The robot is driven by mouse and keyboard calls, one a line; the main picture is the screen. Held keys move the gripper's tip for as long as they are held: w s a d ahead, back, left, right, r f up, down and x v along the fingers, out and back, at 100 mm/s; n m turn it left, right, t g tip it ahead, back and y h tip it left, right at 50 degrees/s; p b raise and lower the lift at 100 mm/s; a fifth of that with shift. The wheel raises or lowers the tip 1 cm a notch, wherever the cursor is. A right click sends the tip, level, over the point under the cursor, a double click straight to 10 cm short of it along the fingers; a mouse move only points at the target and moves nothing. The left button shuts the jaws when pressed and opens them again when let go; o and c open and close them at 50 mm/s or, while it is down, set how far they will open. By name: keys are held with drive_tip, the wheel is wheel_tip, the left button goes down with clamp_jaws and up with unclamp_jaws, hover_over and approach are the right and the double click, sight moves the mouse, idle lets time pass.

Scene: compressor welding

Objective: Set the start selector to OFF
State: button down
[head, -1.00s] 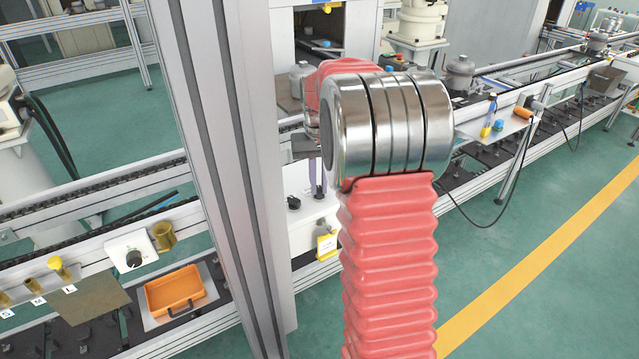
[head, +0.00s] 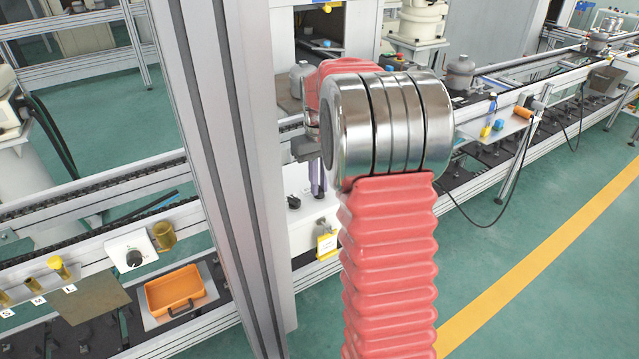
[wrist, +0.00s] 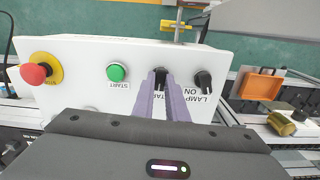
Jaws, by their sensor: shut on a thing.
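The start selector, a small black knob (wrist: 160,77), sits between the green START button (wrist: 117,72) and the lamp selector (wrist: 203,81). My gripper (wrist: 162,84) has its two purple fingers shut on the start selector, one on each side. The fingers hide part of the knob and its label, so its setting cannot be read. In the head view my gripper (head: 318,190) reaches down to the box (head: 302,228), partly behind my arm.
A red stop button (wrist: 35,74) on a yellow ring is at the box's left in the wrist view. A grey upright post (head: 225,150) stands close left of my arm. An orange tray (head: 174,291) lies on the bench left of the post. Open green floor lies at right.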

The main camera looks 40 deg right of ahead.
sight(320, 189)
drive_tip(key=n, duration=0.5)
idle(0.5)
drive_tip(key=c, duration=1.8)
unclamp_jaws()
drive_tip(key=shift+o, duration=0.2)
drive_tip(key=shift+r, duration=0.15)
wheel_tip(320, 189, up, 14)
drive_tip(key=shift+f, duration=0.25)
drive_tip(key=shift+s, duration=0.1)
